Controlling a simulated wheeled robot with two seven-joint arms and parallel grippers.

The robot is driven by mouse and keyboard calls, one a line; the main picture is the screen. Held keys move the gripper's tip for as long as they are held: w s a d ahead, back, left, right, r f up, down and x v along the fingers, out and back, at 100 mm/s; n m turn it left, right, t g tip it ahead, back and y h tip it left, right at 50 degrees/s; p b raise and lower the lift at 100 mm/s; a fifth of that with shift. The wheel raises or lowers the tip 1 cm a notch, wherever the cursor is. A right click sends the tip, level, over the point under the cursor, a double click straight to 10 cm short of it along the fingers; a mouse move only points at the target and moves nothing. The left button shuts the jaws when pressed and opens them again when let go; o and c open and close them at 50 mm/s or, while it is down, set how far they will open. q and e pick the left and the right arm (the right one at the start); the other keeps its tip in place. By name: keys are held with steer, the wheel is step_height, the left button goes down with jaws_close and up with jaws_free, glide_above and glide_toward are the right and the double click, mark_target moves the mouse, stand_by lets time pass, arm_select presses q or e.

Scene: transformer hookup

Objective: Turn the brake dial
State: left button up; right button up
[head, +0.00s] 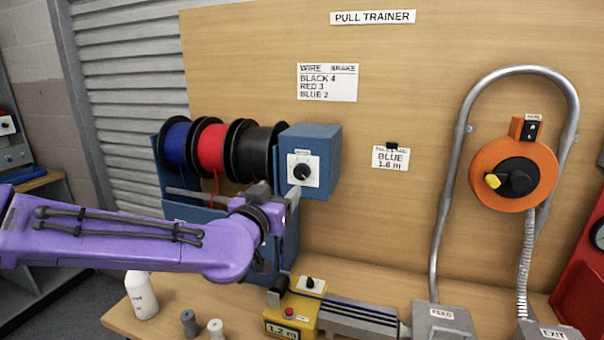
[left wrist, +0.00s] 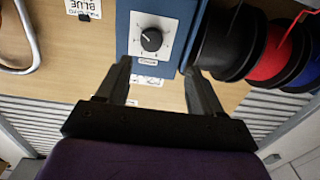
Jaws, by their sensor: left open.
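The brake dial is a black knob (head: 301,171) on a white scale plate, on the front of a blue box (head: 318,147) at the right end of the spool rack. In the left wrist view the dial (left wrist: 151,39) shows beyond my fingers, toward the upper left. My left gripper (left wrist: 160,75) is open and empty, its two dark fingers apart and short of the dial. In the head view the purple left arm reaches in from the left, and its wrist end is below and left of the dial. My right gripper is not in view.
Blue, red (head: 212,148) and black wire spools sit left of the box. A card (head: 327,82) above lists black 4, red 3, blue 2; another (head: 390,158) reads blue 1.8 m. A yellow meter unit (head: 291,312) stands below. An orange reel (head: 513,170) hangs at right.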

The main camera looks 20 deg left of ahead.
mark_target(300, 175)
arm_select(q)
steer(key=w, duration=0.3)
steer(key=w+d+p, duration=0.1)
steer(key=w, duration=0.2)
steer(key=w+d, duration=0.1)
steer(key=w, duration=0.2)
steer(key=shift+f+p, duration=0.1)
steer(key=shift+p, duration=0.25)
steer(key=shift+w+a, duration=0.15)
steer(key=shift+w, duration=0.15)
steer(key=shift+s+a, duration=0.1)
steer(key=shift+c, duration=1.2)
steer(key=c, duration=0.8)
